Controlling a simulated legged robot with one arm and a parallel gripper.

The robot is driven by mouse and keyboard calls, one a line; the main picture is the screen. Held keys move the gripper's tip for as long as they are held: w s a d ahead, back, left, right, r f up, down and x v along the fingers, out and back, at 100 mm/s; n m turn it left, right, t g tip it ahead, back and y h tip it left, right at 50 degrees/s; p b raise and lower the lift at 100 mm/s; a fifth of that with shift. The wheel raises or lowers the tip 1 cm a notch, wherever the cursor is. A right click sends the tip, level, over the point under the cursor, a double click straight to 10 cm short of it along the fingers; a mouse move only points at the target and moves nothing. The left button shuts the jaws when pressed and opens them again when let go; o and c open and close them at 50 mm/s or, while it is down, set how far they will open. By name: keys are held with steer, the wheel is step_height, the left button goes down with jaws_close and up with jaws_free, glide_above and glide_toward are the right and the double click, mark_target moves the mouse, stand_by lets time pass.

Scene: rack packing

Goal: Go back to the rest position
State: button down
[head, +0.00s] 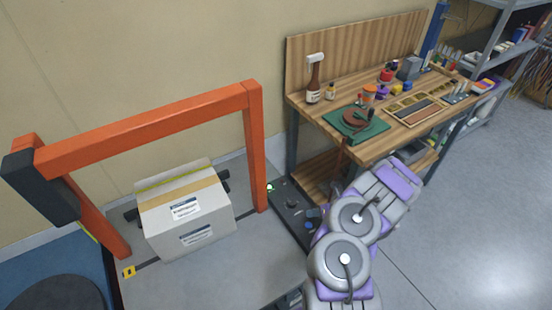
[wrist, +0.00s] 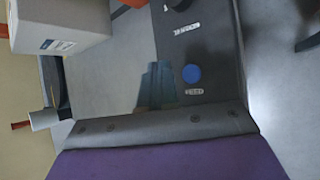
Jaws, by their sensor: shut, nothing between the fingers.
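My gripper (wrist: 157,84) shows in the wrist view as dark teal fingers, close together, reaching out from a grey bar above my purple wrist part. It is shut and holds nothing. The fingers lie in front of a dark panel with a round blue button (wrist: 191,74) and white labels; I cannot tell how far apart they are. In the head view my grey and purple arm is folded at the lower right, beside the dark panel (head: 291,207). My fingertips cannot be made out there.
A taped, labelled cardboard box (head: 187,216) stands under an orange frame (head: 150,128); it also shows in the wrist view (wrist: 62,22). A wooden workbench (head: 325,109) with tools and bottles stands close beyond my arm. Shelves (head: 505,45) stand farther back. Open floor (head: 470,220) lies to the right.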

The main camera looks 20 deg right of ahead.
steer(key=w+a+r+n+g+y, duration=0.35)
steer(key=a+r+n, duration=0.85)
steer(key=a+r, duration=0.8)
steer(key=s+a+r+n+g, duration=0.2)
steer(key=s+a+r+n, duration=0.2)
steer(key=a+r+n, duration=0.3)
steer(key=s+a+r+n+g+h, duration=0.1)
steer(key=s+a+r+n+h, duration=0.15)
steer(key=s+r+n, duration=0.35)
steer(key=s+a+r+n+g+h, duration=0.1)
steer(key=s+a+r+n+g, duration=0.2)
steer(key=s, duration=0.5)
steer(key=s+d+r+n+h, duration=0.1)
steer(key=s+d+n+h, duration=0.2)
steer(key=s, duration=0.6)
steer(key=s+d+r+n+t+h, duration=0.1)
steer(key=s+d+r+n+h, duration=0.1)
steer(key=s, duration=0.7)
steer(key=d+n+h, duration=0.1)
steer(key=d+n, duration=0.1)
steer(key=n, duration=0.1)
steer(key=shift+s+d+r, duration=0.15)
steer(key=shift+s+r, duration=0.05)
steer(key=shift+r, duration=0.1)
